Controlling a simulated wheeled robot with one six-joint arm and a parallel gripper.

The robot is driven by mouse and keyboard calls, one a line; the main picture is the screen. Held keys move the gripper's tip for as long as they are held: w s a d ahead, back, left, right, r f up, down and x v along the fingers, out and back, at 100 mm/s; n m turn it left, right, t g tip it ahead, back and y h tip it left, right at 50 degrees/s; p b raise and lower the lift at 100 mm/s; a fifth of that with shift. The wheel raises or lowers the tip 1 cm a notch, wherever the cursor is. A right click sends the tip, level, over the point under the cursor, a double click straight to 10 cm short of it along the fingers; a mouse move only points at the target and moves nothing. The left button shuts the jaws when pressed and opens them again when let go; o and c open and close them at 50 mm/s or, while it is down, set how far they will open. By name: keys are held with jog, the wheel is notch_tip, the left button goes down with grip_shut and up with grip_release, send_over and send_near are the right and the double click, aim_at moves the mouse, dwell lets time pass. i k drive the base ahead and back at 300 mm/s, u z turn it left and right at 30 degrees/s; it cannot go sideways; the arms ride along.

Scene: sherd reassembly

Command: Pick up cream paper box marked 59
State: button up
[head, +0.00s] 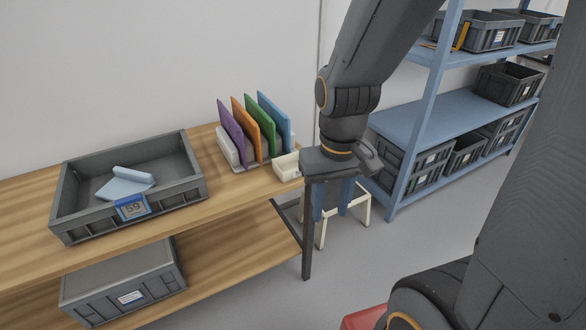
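A small cream box (286,166) sits at the right end of the wooden table top, next to a rack of coloured boards. It looks open at the top, its right side is hidden behind my gripper, and I see no number on it. My gripper (331,213) points down just right of the box, past the table's end and nearer the camera. Its two blue fingers are apart with nothing visible between them. A tag reading 59 (133,208) is on the front of a grey tray (180,190) at the left, which holds pale blue pieces.
Purple, orange, green and blue boards (250,128) stand upright on the table (225,182). A lidded grey crate (120,285) is on the lower shelf. A pale stool (362,207) stands behind my gripper. A blue shelving unit (430,112) with dark bins is at the right.

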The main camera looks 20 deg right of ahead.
aim_at(286, 167)
jog(key=u, duration=0.05)
jog(key=k, duration=0.5)
jog(key=z, duration=0.8)
jog(key=i, duration=1.1)
jog(key=u, duration=0.15)
